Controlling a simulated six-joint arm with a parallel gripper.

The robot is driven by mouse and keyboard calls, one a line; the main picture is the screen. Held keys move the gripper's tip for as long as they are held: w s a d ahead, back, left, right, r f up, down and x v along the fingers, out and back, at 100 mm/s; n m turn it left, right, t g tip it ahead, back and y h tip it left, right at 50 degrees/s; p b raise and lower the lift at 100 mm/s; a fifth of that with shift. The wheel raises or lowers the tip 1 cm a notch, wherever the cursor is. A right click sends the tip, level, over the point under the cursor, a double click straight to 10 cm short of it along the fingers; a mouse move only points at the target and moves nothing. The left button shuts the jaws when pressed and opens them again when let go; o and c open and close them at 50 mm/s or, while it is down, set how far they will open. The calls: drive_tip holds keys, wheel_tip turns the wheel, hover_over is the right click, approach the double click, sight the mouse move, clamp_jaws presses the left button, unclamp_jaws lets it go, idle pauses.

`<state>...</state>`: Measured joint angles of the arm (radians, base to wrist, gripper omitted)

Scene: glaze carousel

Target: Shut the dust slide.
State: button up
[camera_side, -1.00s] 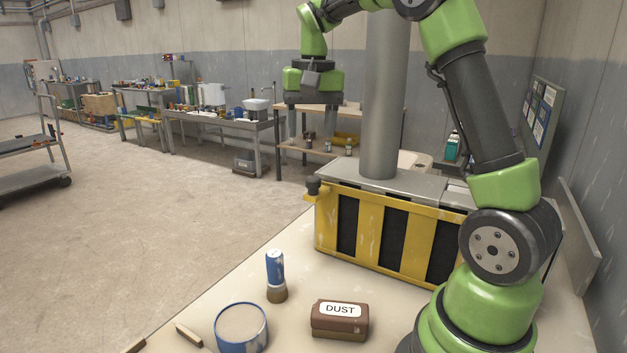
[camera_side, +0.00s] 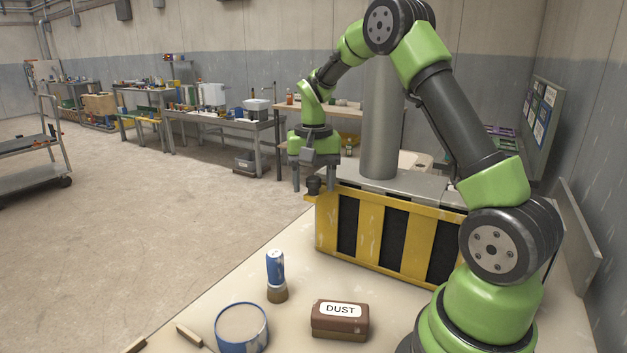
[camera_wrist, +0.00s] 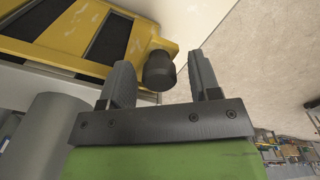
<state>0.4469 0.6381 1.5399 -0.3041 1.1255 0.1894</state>
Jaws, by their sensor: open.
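A yellow-and-black striped box (camera_side: 375,232) stands on the bench, with grey metal panels (camera_side: 425,186) on top. A dark round knob (camera_side: 313,186) sits on a yellow tab at its left end. The knob also shows in the wrist view (camera_wrist: 159,72). My gripper (camera_side: 313,186) is open and points down at the knob, with one finger on each side of it. In the wrist view the knob lies between the fingertips (camera_wrist: 163,68), apparently touching neither. I cannot tell which part is the slide; no part is labelled so on the box.
A brown block labelled DUST (camera_side: 340,320), a blue-rimmed round tin (camera_side: 241,326) and a blue-and-white brush-like item (camera_side: 276,275) stand on the bench in front of the box. Left of the knob is open space over the floor.

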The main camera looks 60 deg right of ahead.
clamp_jaws()
drive_tip(key=shift+s, duration=2.7)
unclamp_jaws()
wheel_tip(320, 180, up, 10)
drive_tip(key=shift+a, duration=0.1)
